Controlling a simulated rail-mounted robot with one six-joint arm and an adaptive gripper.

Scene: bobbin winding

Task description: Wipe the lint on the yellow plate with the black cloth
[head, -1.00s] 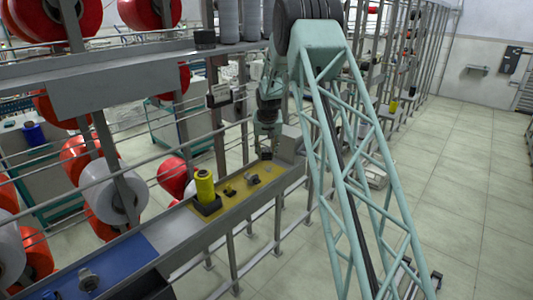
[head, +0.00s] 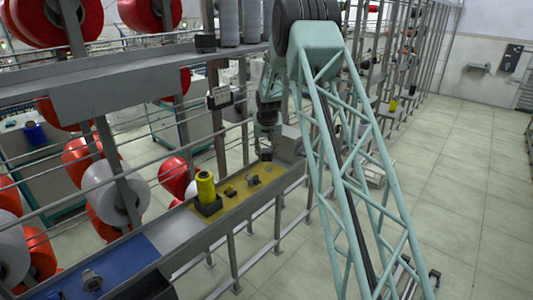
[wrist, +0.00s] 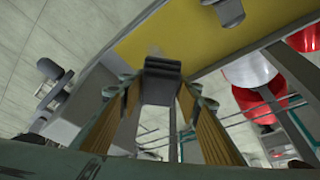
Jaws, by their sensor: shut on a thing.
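The yellow plate (head: 236,207) lies on the grey rail bench; its surface also fills the top of the wrist view (wrist: 190,35). My gripper (wrist: 162,80) is shut on a dark folded piece, the black cloth (wrist: 162,67), held between its two fingertips. In the head view my gripper (head: 265,147) is over the far end of the plate. I cannot tell whether the cloth touches the plate. A faint pale fleck on the plate just beyond the cloth may be lint; no lint can be made out in the head view.
On the plate stand a yellow bobbin (head: 206,187) in a black holder, a small dark part (head: 230,192) and a grey metal part (head: 253,180). A blue plate (head: 110,268) lies nearer. Red and white spools (head: 120,190) hang at left. A shelf (head: 140,80) runs above.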

